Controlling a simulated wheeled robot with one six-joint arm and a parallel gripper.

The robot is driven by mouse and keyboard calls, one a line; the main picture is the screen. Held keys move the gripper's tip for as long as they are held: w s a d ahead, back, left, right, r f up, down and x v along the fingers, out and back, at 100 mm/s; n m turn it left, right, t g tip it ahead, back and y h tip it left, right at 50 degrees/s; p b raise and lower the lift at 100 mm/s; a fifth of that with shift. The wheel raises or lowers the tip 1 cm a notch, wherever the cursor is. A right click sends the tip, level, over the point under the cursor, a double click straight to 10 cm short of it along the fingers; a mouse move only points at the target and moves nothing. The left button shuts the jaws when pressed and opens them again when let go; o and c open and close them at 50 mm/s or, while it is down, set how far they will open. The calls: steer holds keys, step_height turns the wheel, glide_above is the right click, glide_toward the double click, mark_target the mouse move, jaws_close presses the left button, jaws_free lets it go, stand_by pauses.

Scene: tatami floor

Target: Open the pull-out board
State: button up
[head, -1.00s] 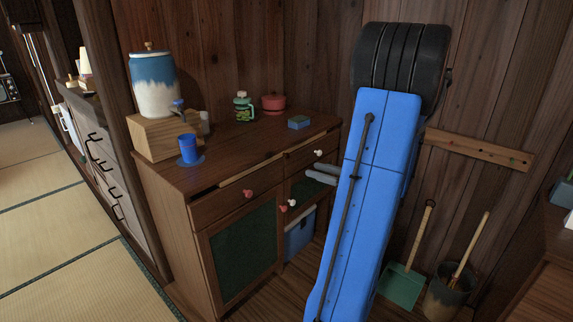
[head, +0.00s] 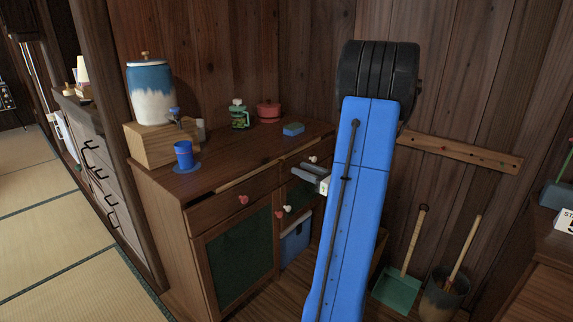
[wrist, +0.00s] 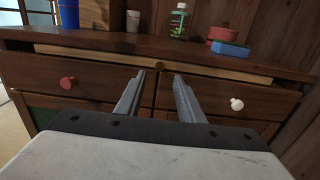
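The pull-out board shows as a pale wooden strip (head: 245,176) just under the cabinet's top, above the drawers. In the wrist view the pale board (wrist: 90,54) runs across the cabinet front, with a small round wooden knob (wrist: 160,64) at its middle. The board looks flush or nearly flush with the front. My gripper (wrist: 160,75) is open and empty. Its two grey fingers point at the board, with the knob between and just beyond the tips. In the head view my gripper (head: 308,176) is partly hidden by my blue arm.
The cabinet (head: 190,215) has drawers with a red knob (head: 243,199) and a white knob (wrist: 236,104). On top stand a blue cup (head: 183,153), a jar (head: 239,116), a red pot (head: 268,111) and a blue sponge (head: 293,129). A dustpan (head: 397,290) stands at right.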

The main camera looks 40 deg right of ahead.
mark_target(283, 162)
steer(key=w, duration=0.8)
steer(key=shift+w+a, duration=0.15)
steer(key=shift+a, duration=0.15)
steer(key=shift+c, duration=0.7)
jaws_close()
